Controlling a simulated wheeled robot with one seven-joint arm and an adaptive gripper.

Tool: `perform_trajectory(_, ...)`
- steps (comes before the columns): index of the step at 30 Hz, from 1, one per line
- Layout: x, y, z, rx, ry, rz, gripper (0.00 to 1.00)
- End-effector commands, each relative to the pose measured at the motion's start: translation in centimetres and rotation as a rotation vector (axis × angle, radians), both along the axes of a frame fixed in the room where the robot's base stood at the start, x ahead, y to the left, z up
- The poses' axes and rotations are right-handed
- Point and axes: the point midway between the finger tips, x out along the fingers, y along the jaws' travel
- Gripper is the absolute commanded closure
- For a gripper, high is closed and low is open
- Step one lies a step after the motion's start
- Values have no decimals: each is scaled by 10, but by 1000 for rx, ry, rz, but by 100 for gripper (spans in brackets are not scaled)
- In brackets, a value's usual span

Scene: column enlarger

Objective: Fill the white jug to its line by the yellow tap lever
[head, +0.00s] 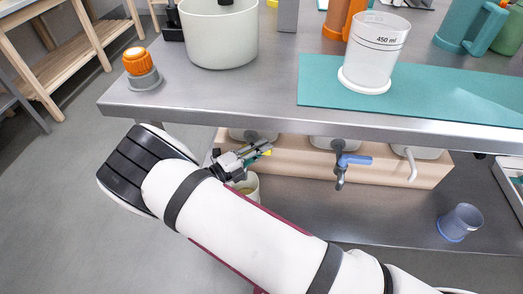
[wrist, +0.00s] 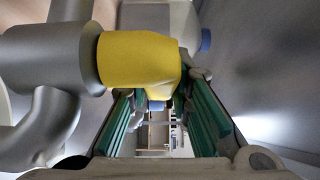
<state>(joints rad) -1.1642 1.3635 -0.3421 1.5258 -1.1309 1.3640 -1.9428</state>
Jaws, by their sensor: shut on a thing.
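The yellow tap lever (head: 267,153) sits on the left-hand tap under the bench. My gripper (head: 258,148) is at it, and its fingers mostly hide the lever and tap. In the wrist view the yellow lever (wrist: 140,60) is large, on a grey tap body (wrist: 50,75), and reaches between the green finger pads. My gripper is shut on this lever.
Beside it are a tap with a blue lever (head: 355,160) and a white spout (head: 410,160). A clear beaker (head: 461,222) stands on the lower shelf. The grey bench top (head: 240,105) overhangs, holding a large pot (head: 219,38), an orange-topped button (head: 139,66) and a 450 ml beaker (head: 373,55).

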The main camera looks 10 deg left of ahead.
Motion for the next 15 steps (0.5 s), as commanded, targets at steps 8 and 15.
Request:
perform_trajectory(8, -1, 0, -1, 2, 1, 1, 60)
perform_trajectory(15, -1, 0, -1, 1, 1, 1, 60)
